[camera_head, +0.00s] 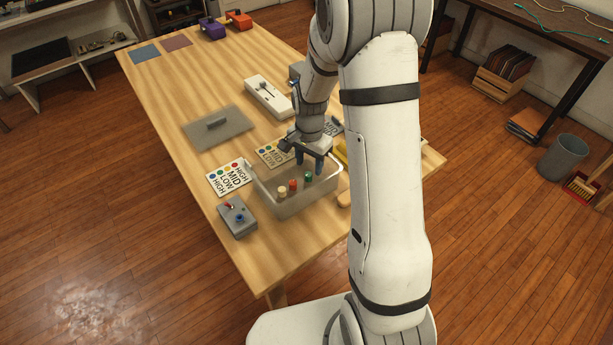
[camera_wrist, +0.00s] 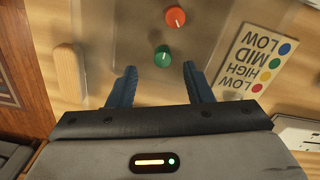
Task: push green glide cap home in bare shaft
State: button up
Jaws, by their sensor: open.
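A green cap (camera_head: 308,177), round with a pale mark on top, sits in a translucent tray (camera_head: 290,210) on the table. In the wrist view the green cap (camera_wrist: 163,57) lies just beyond my fingertips, roughly centred between them. My gripper (camera_head: 310,162) is over the far side of the tray, its blue fingers pointing down; in the wrist view my gripper (camera_wrist: 160,80) is open and empty. I cannot tell which thing is the bare shaft.
A red cap (camera_head: 293,185) and a cream cap (camera_head: 282,191) sit near the green one. A grey box (camera_head: 237,219) with red and blue controls stands at the tray's left. A printed card (camera_head: 229,177), a grey lidlike plate (camera_head: 217,128) and a wooden block (camera_wrist: 68,85) lie around.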

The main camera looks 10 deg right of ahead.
aim_at(309, 174)
notch_tip(309, 174, down, 4)
jog(key=shift+w+f, duration=0.1)
jog(key=shift+w, duration=0.05)
jog(key=shift+c, duration=0.4)
grip_shut()
